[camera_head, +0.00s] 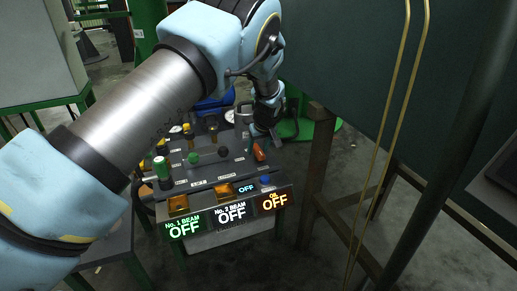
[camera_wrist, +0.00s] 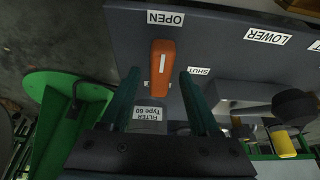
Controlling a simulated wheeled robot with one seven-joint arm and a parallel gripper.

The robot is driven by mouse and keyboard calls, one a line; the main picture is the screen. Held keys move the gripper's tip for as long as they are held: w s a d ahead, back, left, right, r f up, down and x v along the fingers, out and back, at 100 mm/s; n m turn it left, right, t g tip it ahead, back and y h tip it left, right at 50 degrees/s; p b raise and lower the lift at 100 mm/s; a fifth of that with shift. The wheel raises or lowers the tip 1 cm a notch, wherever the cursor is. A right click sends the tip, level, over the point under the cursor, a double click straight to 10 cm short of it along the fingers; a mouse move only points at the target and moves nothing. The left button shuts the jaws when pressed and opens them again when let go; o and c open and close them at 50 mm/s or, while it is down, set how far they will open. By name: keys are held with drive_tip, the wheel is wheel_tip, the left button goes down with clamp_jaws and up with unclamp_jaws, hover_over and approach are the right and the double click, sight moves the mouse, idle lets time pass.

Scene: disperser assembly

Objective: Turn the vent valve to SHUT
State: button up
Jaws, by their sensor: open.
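The vent valve has an orange handle (camera_wrist: 162,68) with a white line along it. In the wrist view the handle stands upright, its top end just below the OPEN label (camera_wrist: 165,18). My gripper (camera_wrist: 159,75) is open, with one finger on each side of the handle. I see gaps beside the handle; whether its depth lies between the fingers I cannot tell. In the head view the orange handle (camera_head: 259,152) is at the panel's right side, next to my gripper (camera_head: 262,133).
The panel carries a LOWER label (camera_wrist: 267,36), a FILTER label (camera_wrist: 149,113) and a black knob (camera_wrist: 295,104) to the right. Display boxes reading OFF (camera_head: 232,211) line the front edge. A dark frame with table legs (camera_head: 318,165) stands close on the right.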

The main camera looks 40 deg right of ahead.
clamp_jaws()
idle(0.4)
drive_tip(key=shift+r+m, duration=0.1)
drive_tip(key=shift+m, duration=0.2)
drive_tip(key=m+p, duration=0.1)
drive_tip(key=m+h+p, duration=0.1)
drive_tip(key=m+p, duration=0.1)
drive_tip(key=shift+w+a+r+g, duration=0.1)
drive_tip(key=shift+w+a+g, duration=0.05)
drive_tip(key=shift+g, duration=0.25)
drive_tip(key=m+p, duration=0.1)
drive_tip(key=m, duration=0.2)
drive_tip(key=m+g+h+p, duration=0.1)
drive_tip(key=m+p, duration=0.1)
drive_tip(key=shift+w+m+g+h, duration=0.1)
drive_tip(key=shift+m+g+h, duration=0.2)
drive_tip(key=shift+m, duration=0.1)
drive_tip(key=m+g+p, duration=0.1)
drive_tip(key=m, duration=0.3)
drive_tip(key=shift+w+g, duration=0.1)
drive_tip(key=shift+g, duration=0.3)
drive_tip(key=shift+f+m+g+b, duration=0.15)
drive_tip(key=shift+m+g, duration=0.25)
drive_tip(key=shift+m, duration=0.75)
drive_tip(key=shift+f+m+g+b, duration=0.15)
drive_tip(key=shift+m+g, duration=0.25)
drive_tip(key=shift+m, duration=0.75)
drive_tip(key=shift+r, duration=0.1)
